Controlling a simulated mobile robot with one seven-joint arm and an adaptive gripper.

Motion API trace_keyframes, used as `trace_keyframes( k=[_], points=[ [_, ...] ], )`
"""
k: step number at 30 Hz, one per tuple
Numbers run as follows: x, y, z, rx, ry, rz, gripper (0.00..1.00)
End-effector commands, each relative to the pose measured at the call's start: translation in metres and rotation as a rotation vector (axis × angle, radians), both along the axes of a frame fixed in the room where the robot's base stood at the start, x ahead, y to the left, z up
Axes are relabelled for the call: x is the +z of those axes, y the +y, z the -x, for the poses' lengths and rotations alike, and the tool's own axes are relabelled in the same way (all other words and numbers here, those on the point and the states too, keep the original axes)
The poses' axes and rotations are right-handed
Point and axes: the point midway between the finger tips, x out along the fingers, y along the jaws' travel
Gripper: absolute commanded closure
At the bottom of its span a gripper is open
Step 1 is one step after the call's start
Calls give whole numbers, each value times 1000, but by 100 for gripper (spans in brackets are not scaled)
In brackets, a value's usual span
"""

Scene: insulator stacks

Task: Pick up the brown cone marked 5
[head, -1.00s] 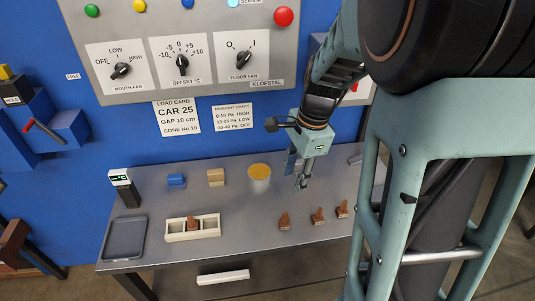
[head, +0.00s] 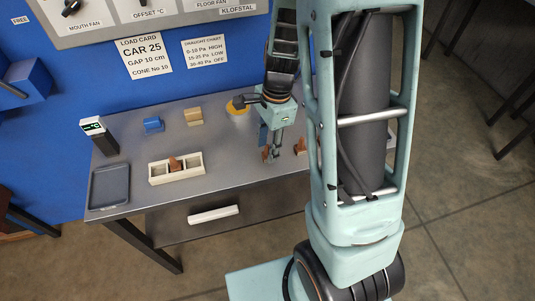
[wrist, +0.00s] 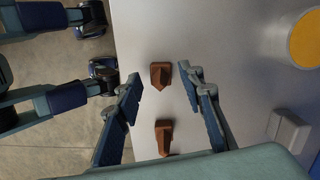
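Two brown cones show in the wrist view, the upper one (wrist: 161,75) between my fingertips in the picture and the lower one (wrist: 164,137) nearer the palm. No number can be read on either. My gripper (wrist: 160,82) is open and empty, with one finger on each side of them. In the head view my gripper (head: 271,152) hangs over the table's right part. One brown cone (head: 267,155) shows beside its fingers and another (head: 300,146) just right of it. A further brown cone (head: 175,164) stands in the white compartment tray (head: 192,171). My arm may hide another cone.
A grey block (wrist: 288,130) lies right of my fingers. The blue panel (head: 75,110) stands behind.

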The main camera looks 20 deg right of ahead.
Motion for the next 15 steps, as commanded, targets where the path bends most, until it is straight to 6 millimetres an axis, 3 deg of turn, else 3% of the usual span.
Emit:
trace_keyframes(
  k=[8, 15],
  points=[
    [-3, 0, 0, -1, -1, 0, 64],
    [-3, 0, 0, -1, -1, 0, 91]
  ],
)
